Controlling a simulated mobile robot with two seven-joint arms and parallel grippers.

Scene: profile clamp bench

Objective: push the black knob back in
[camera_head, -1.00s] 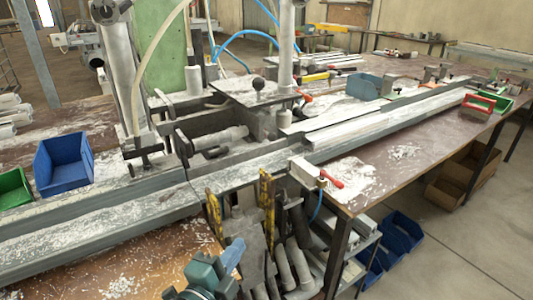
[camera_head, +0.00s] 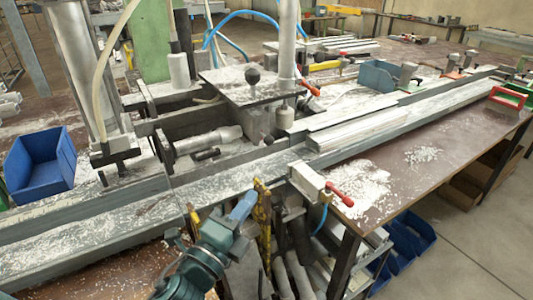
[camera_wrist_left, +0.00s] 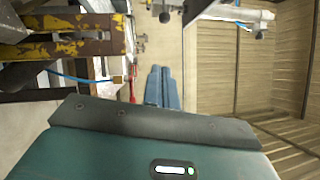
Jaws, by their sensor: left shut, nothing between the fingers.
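A round black knob (camera_head: 253,75) stands on a short stem on the flat, dusty metal plate (camera_head: 228,82) of the clamp bench. A short black handle (camera_head: 207,154) also lies lower, in front of the grey cylinder; I cannot tell how far either can move. My left gripper (camera_head: 245,202) is low in front of the bench rail, well below and apart from the black ball knob. Its blue fingers are shut and empty, and they also show in the left wrist view (camera_wrist_left: 161,88). The knob does not show clearly in the wrist view. My right gripper is not in view.
The long metal rail (camera_head: 220,178) crosses in front of the plate. A red-handled clamp (camera_head: 340,194) sticks out right of my gripper, and yellow worn bars (camera_head: 262,215) stand close by. A blue bin (camera_head: 40,163) sits at left.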

